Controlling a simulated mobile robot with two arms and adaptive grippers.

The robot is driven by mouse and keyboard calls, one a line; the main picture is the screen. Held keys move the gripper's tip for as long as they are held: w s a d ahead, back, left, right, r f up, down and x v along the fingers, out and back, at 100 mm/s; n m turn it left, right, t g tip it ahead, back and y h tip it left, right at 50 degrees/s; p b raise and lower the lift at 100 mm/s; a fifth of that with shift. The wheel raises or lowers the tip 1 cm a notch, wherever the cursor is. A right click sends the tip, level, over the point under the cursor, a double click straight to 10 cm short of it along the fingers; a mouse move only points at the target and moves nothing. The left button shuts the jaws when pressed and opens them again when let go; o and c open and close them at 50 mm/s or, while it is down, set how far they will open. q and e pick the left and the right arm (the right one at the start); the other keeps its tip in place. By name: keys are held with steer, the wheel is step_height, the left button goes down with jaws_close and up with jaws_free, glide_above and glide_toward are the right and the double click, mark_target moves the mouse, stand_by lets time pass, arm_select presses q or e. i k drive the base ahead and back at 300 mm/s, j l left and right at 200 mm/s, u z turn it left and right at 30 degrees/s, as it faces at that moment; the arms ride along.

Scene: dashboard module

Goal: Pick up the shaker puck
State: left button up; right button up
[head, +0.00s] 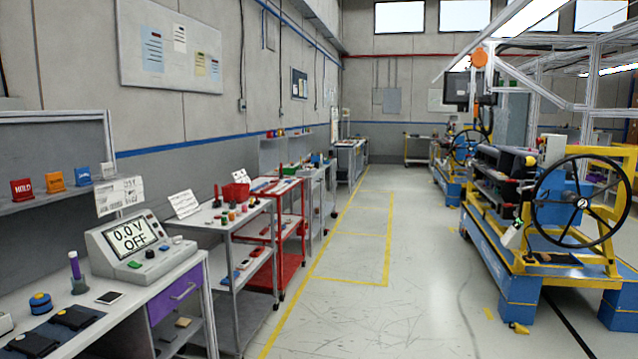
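A small round blue object (40,303) with a yellow mark sits on the near-left workbench, behind two dark flat devices. It is the most puck-like thing in view, but I cannot tell for sure that it is the shaker puck. Nothing touches it from above. Neither of my grippers is in view.
The near-left workbench (185,262) also holds a meter (135,243) reading "0.0 V OFF", a purple-topped tube (75,270) in a stand and a dark flat device (72,317). Carts line the left wall. A steering-wheel rig (545,262) stands right. The aisle floor (385,310) is clear.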

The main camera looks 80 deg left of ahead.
mark_target(43, 306)
steer(key=u, duration=4.7)
